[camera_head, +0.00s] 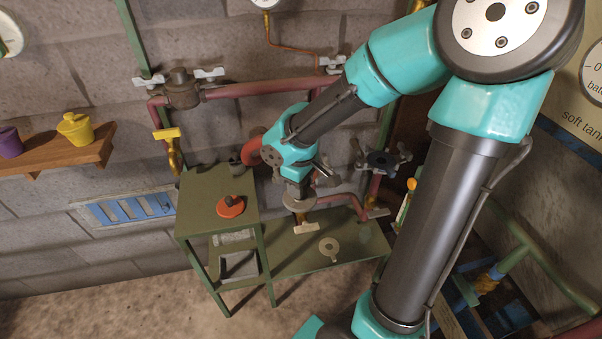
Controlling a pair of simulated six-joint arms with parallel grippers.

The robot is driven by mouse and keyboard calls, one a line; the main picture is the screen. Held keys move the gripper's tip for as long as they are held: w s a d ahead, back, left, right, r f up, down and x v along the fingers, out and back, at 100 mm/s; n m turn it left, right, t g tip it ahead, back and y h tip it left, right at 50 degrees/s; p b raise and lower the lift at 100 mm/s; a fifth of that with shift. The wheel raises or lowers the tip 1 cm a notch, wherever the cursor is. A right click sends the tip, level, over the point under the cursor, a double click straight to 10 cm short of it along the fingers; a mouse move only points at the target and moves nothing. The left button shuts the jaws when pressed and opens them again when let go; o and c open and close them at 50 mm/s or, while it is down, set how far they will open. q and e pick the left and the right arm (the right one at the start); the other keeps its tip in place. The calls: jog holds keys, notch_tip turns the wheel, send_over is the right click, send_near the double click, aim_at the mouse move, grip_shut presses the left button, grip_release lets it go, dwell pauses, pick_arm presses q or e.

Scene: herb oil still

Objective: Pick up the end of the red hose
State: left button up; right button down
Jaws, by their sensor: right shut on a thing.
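The red hose (340,199) shows as a short curve just to the right of my right gripper and bends down at its right side. My right gripper (300,207) points down above the low green bench and is shut on the hose, near its left end. The fingers are small and partly hidden, so the exact grip is hard to see. A pale tan piece (306,228) shows just below the gripper. My left gripper is not in view.
A green table (192,198) stands left of the gripper, with an orange-red disc (230,207) on it. The low green bench (290,262) holds a flat ring piece (328,248). Red pipework (262,88) runs along the wall behind. A wooden shelf (60,156) is at the left.

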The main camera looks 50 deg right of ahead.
jog(key=shift+s+a+r, duration=0.1)
jog(key=shift+s+a, duration=0.25)
jog(key=shift+r, duration=0.1)
dwell(0.4)
jog(key=shift+r, duration=2.15)
